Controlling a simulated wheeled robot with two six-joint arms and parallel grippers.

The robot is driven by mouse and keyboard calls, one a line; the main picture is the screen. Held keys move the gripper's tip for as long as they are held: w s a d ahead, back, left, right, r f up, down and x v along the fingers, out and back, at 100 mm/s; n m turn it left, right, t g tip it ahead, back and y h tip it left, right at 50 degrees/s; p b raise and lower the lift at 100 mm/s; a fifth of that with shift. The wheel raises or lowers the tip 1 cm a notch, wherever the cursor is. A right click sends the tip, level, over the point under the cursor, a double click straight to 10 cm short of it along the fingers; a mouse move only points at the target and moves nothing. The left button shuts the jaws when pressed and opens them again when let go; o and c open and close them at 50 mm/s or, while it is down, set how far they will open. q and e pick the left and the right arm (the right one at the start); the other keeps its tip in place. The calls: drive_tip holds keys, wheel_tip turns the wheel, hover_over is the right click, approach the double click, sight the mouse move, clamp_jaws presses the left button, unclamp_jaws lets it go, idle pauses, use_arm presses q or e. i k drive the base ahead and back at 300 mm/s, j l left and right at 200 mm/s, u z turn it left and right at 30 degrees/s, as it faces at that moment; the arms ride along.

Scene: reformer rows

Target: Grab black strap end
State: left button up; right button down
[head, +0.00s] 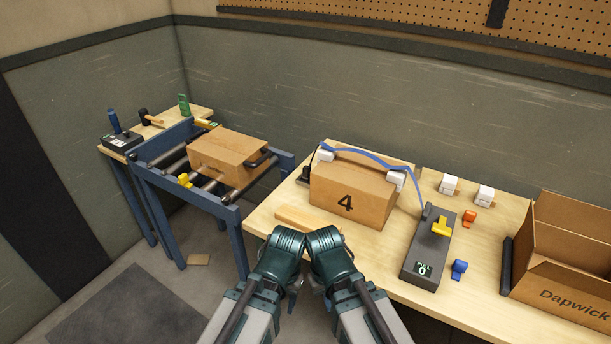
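A closed cardboard box marked 4 (352,190) stands on the wooden workbench (470,265). A blue strap (375,160) runs loosely over its top, past white corner pieces (396,180), and down toward a grey strapping tool (428,245) with a yellow lever. A small black piece (304,174) lies at the box's left side; I cannot tell whether it is the strap end. My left arm and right arm come in from the bottom, their dark green wrists close together at the bench's front edge. Their gripper fingers are mostly hidden beneath the wrists, and I see nothing held.
An open carton marked Dapwick (566,290) stands at the right. Orange (469,217) and blue (459,268) clips and two white pieces (449,184) lie on the bench. Left, a roller stand holds another box (228,152). A pale wooden bar (308,219) lies before box 4.

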sight(306, 177)
drive_tip(key=i+j, duration=0.5)
drive_tip(key=i+j+z, duration=0.2)
drive_tip(key=i+j, duration=0.2)
drive_tip(key=j+z, duration=0.1)
drive_tip(key=z, duration=1.25)
